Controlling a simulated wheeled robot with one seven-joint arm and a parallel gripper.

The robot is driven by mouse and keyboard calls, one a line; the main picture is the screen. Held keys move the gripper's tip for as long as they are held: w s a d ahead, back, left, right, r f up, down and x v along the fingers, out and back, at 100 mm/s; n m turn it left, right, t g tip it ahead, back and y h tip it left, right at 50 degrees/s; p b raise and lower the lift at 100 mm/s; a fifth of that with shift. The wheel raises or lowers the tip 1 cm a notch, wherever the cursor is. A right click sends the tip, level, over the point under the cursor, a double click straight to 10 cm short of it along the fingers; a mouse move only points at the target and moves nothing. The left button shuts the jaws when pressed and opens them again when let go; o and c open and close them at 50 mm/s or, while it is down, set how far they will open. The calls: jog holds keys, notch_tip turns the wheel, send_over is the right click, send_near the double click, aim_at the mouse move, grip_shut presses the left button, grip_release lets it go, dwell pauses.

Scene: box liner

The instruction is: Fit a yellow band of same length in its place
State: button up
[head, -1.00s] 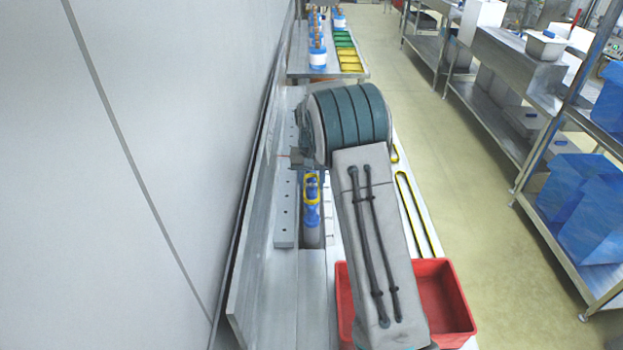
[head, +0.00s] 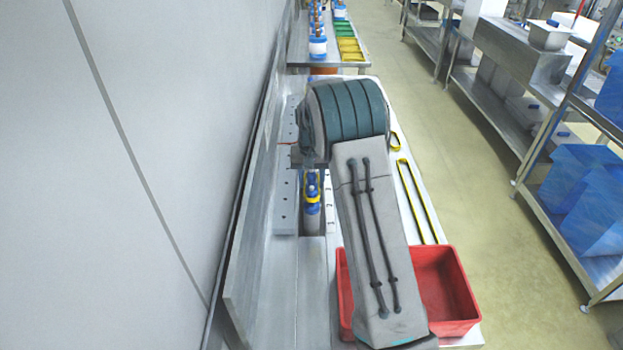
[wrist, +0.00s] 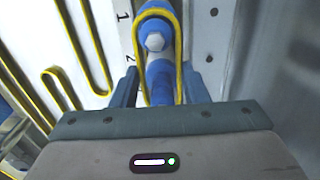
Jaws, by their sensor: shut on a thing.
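In the wrist view, a yellow band (wrist: 178,45) loops over a blue roller piece with a hex bolt (wrist: 155,41). Both strands of the band run down to between the fingers of my gripper (wrist: 160,84). The gripper is shut on the yellow band, with a finger on each side; the exact contact is partly hidden. In the head view, the blue piece (head: 312,188) with yellow on it stands in the slot left of my arm. My arm hides most of the gripper there. Other yellow bands lie loose: a long one (head: 410,190) and a shorter one (head: 396,139).
A red crate (head: 450,290) stands at the near right of the bench. A drilled metal block (head: 285,200) and a grey wall (head: 120,180) are on the left. A strip with numbers (wrist: 123,18) lies beside the blue piece. A farther table (head: 335,65) holds coloured trays.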

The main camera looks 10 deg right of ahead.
jog(key=o, duration=1)
jog(key=shift+o, duration=0.2)
notch_tip(320, 180, up, 14)
jog(key=b, duration=0.2)
jog(key=s+r, duration=0.4)
jog(key=s, duration=0.4)
jog(key=s+f+n+t, duration=0.1)
jog(key=s, duration=1.3)
jog(key=s+f+n+t, duration=0.1)
jog(key=s+f+t, duration=0.1)
jog(key=s, duration=1.1)
jog(key=shift+s+f, duration=0.25)
jog(key=shift+s, duration=0.15)
jog(key=shift+a, duration=0.1)
